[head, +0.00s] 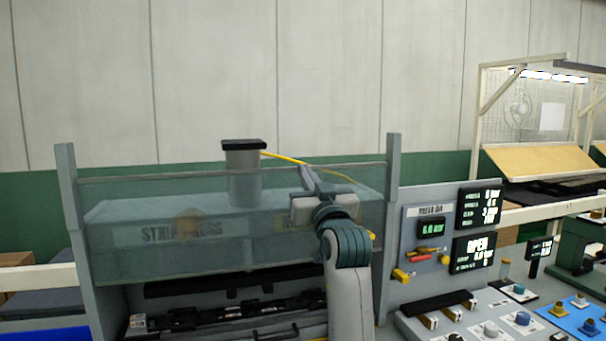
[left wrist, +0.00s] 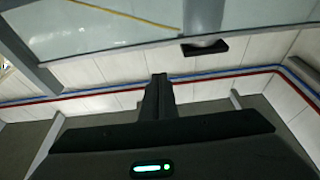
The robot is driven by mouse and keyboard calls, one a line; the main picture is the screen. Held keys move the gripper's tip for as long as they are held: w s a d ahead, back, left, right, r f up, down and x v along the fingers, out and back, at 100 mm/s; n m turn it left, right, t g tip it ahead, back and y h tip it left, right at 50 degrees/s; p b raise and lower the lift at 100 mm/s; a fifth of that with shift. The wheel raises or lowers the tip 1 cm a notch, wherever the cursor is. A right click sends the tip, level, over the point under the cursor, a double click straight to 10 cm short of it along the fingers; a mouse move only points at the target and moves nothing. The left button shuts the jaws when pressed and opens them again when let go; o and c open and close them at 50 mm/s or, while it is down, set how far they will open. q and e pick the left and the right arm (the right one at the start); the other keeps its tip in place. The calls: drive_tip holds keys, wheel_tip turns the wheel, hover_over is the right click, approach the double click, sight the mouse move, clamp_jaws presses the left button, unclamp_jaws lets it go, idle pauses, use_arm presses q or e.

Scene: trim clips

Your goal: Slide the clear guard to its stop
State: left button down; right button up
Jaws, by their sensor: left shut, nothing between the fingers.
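The clear guard (head: 130,255) is a transparent panel between two grey posts, in front of the press marked STRIP PRESS. Its top edge runs near the upper part of the posts, and its lower edge hangs above the black tooling. My left gripper (head: 309,172) is shut and empty, overlapping the right part of the guard near its top edge. I cannot tell whether it touches. In the left wrist view the shut fingers (left wrist: 158,90) point toward the wall, with the clear panel (left wrist: 90,30) beyond them at the top. My right gripper is not in view.
The left post (head: 75,210) and right post (head: 391,180) flank the guard. A grey cylinder (head: 243,180) with a black cap and yellow hose rises behind it. A panel with displays (head: 474,252) stands right, above a bench with buttons and a blue tray (head: 578,312).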

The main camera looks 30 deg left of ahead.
use_arm(q)
wheel_tip(320, 180, up, 4)
drive_tip(key=f+p, duration=0.1)
drive_tip(key=p, duration=0.4)
hover_over(296, 172)
drive_tip(key=s+d, duration=0.1)
drive_tip(key=s, duration=0.1)
drive_tip(key=shift+d+f+p, duration=0.15)
drive_tip(key=shift+f+p, duration=0.25)
drive_tip(key=shift+f, duration=0.6)
drive_tip(key=shift+d+f+p, duration=0.1)
drive_tip(key=shift+f+p, duration=0.3)
drive_tip(key=shift+f, duration=0.6)
